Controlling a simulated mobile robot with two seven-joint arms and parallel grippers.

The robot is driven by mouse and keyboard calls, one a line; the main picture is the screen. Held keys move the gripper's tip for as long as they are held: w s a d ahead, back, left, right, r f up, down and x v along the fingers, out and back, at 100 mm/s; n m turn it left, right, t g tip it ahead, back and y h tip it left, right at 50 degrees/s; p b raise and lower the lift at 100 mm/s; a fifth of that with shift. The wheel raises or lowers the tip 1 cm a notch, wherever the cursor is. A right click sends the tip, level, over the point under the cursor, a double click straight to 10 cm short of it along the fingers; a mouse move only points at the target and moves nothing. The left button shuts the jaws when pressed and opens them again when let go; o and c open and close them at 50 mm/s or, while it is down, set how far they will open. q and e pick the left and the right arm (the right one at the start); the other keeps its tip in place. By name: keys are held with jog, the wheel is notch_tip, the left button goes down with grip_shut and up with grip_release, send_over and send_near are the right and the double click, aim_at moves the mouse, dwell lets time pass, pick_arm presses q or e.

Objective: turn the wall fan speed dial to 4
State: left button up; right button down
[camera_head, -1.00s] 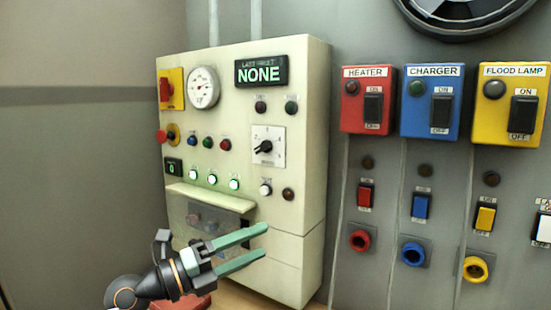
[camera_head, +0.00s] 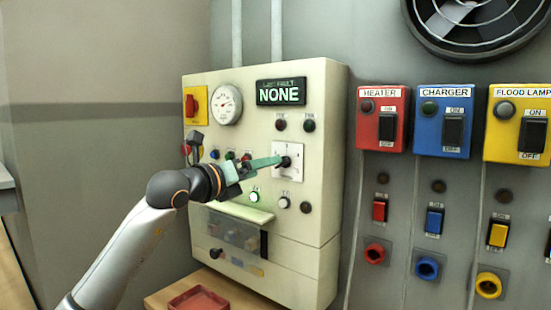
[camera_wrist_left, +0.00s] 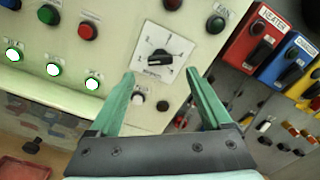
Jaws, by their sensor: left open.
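The dial is a black knob (camera_head: 285,162) on a white square plate (camera_head: 294,172) on the cream control box. In the left wrist view the knob (camera_wrist_left: 160,57) sits on its numbered plate (camera_wrist_left: 178,45), straight ahead between my fingertip lines. Its digits are too small to read surely. My left gripper (camera_head: 278,161) is open, its green fingers reaching the plate from the left. In the left wrist view the gripper (camera_wrist_left: 160,74) has empty space between its fingertips, and the knob shows just beyond them. I cannot tell whether they touch it. My right gripper is not in view.
The wall fan (camera_head: 470,25) is at the upper right. The cream control box (camera_head: 325,130) also carries a gauge (camera_head: 227,104), a "NONE" display (camera_head: 281,92), lamps and buttons near the dial. Red, blue and yellow switch boxes hang to its right. A red tray (camera_head: 198,300) lies below.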

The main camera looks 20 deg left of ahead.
aim_at(283, 162)
pick_arm(q)
jog(key=shift+p+x, duration=0.8)
jog(key=shift+x, duration=2.1)
jog(key=shift+c, duration=0.4)
grip_shut()
